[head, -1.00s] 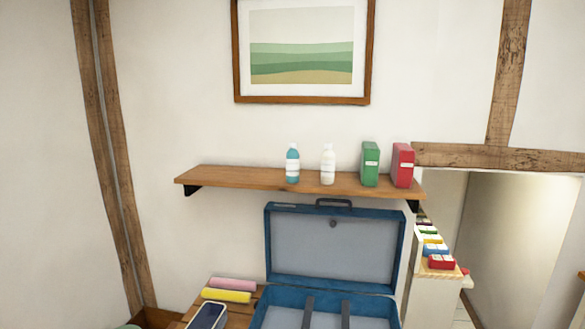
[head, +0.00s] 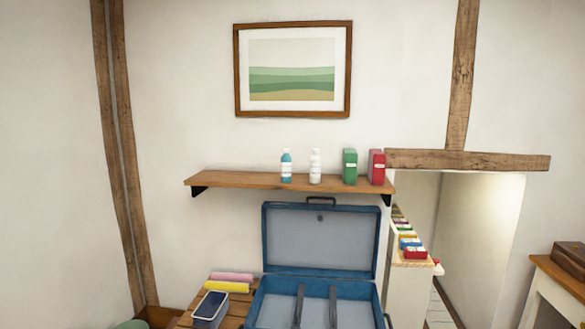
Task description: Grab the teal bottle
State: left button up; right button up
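The teal bottle (head: 286,166) stands upright on a wooden wall shelf (head: 235,181) in the head view. It has a white label and a white cap. A white bottle (head: 315,167) stands just to its right, with a small gap between them. Neither of my grippers shows in the head view.
A green box (head: 350,167) and a red box (head: 377,167) stand at the shelf's right end. Below, an open blue suitcase (head: 320,240) lies on a slatted wooden surface. Pink (head: 232,277) and yellow (head: 227,287) rolls lie beside it. The shelf's left part is bare.

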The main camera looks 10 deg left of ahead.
aim_at(286, 160)
jog(key=z, duration=0.7)
jog(key=i, duration=0.8)
jog(key=z, duration=0.7)
jog(key=i, duration=1.2)
jog(key=u, duration=0.9)
jog(key=i, duration=0.7)
jog(key=u, duration=0.7)
